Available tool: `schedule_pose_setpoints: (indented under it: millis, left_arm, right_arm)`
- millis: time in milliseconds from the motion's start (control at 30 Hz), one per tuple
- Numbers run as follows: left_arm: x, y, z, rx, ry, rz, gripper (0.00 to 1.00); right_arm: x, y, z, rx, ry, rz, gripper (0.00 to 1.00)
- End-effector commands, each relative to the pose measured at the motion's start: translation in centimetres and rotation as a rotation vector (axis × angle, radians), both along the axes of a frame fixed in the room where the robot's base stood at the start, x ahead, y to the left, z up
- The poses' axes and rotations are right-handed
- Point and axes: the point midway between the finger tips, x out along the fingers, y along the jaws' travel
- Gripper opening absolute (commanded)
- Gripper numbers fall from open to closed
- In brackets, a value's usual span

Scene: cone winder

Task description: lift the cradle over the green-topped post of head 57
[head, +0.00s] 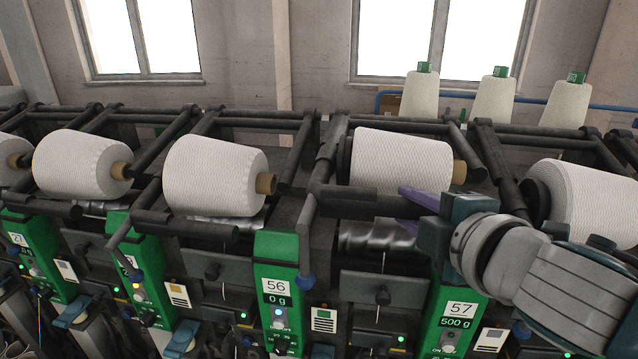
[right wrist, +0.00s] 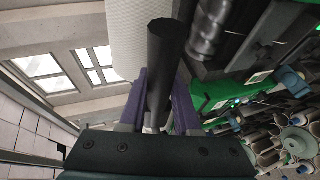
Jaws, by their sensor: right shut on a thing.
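The green-topped post of head 57 (head: 457,308) stands at lower right in the head view, its plate reading "57" and "500 g"; my right arm partly covers its top. The cradle's dark handle bar (head: 345,197) runs in front of a white yarn cone (head: 400,158) to the left of that post. My right gripper (head: 415,198) has its purple fingers shut on the bar's right end. In the right wrist view the bar (right wrist: 165,50) lies between both fingers (right wrist: 163,88). Whether the cone touches the metal drum (head: 378,237) below is hidden. My left gripper is out of view.
Post 56 (head: 280,285), reading "0 g", stands left of the held bar. Another cone (head: 215,175) sits left of it, and a cone (head: 590,203) sits close behind my right arm. Spare cones (head: 493,100) stand at the back. Dark cradle arms crowd the row.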

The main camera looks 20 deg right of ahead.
Motion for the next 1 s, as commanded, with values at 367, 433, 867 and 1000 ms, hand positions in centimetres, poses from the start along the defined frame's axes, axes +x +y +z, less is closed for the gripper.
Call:
schedule_pose_setpoints:
  millis: [367,433,867,1000]
  left_arm:
    - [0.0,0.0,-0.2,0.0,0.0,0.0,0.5]
    - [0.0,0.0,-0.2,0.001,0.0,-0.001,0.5]
    - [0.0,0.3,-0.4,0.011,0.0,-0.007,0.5]
    - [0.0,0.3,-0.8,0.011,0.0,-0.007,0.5]
  right_arm:
    - [0.0,-0.1,-0.3,0.0,0.003,-0.002,0.49]
    - [0.0,-0.1,-0.3,0.0,0.003,-0.002,0.57]
    - [-0.9,0.1,-0.1,0.001,0.003,-0.001,0.61]
    - [-2.8,0.4,0.3,0.002,0.005,0.001,0.61]
